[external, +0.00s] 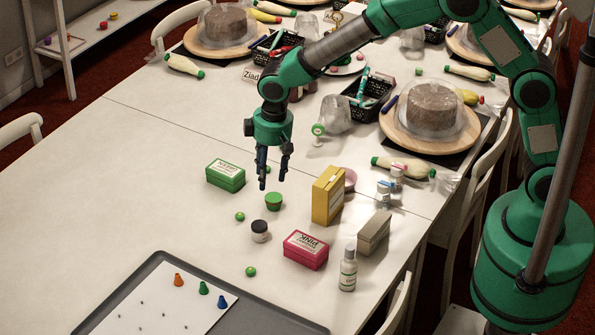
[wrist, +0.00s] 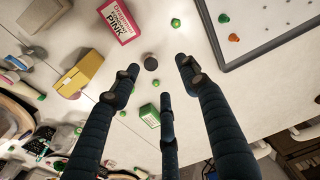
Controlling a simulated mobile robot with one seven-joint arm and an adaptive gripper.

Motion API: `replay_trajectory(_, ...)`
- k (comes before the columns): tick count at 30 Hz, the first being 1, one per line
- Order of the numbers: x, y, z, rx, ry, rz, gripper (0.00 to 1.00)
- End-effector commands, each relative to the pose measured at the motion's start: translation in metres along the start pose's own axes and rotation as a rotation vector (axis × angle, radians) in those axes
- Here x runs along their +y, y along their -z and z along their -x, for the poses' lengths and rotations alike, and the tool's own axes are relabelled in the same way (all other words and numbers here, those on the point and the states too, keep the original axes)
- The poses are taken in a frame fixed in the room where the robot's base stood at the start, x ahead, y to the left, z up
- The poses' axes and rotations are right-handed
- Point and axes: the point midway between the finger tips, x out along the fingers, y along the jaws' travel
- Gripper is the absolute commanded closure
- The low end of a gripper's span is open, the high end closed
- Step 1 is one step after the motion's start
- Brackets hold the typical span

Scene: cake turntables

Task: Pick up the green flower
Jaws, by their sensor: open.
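Several small green pieces lie on the white table, and I cannot tell which is the green flower. One (external: 251,271) lies near the tray and also shows in the wrist view (wrist: 176,23). Another (external: 240,216) lies left of the black-lidded jar. A third (external: 267,169) is partly behind my fingers. A round green-and-white piece (external: 318,129) lies farther back. My gripper (external: 272,180) points down above the table near a green cup (external: 273,201). Its fingers are spread and empty in the wrist view (wrist: 160,75).
A green box (external: 226,175), black-lidded jar (external: 260,231), yellow box (external: 327,195), pink box (external: 305,250) and white bottle (external: 348,268) stand around my gripper. A grey tray (external: 270,318) with small coloured cones lies in front. The table's left side is clear.

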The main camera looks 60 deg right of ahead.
Motion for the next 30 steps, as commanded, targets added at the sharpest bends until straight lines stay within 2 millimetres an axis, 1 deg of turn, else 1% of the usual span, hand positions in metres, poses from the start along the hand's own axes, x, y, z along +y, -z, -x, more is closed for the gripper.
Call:
replay_trajectory(1, -0.009, 0.004, -0.018, -0.014, -0.001, 0.007, 0.55)
replay_trajectory(6, -0.033, 0.015, -0.070, -0.047, -0.005, 0.024, 0.55)
replay_trajectory(9, -0.046, 0.019, -0.101, -0.065, -0.008, 0.031, 0.55)
replay_trajectory(12, -0.058, 0.021, -0.125, -0.078, -0.010, 0.038, 0.55)
replay_trajectory(15, -0.066, 0.023, -0.143, -0.087, -0.012, 0.043, 0.55)
replay_trajectory(18, -0.070, 0.023, -0.154, -0.094, -0.013, 0.045, 0.55)
replay_trajectory(20, -0.071, 0.023, -0.157, -0.095, -0.013, 0.046, 0.55)
replay_trajectory(30, -0.072, 0.023, -0.159, -0.096, -0.014, 0.046, 0.55)
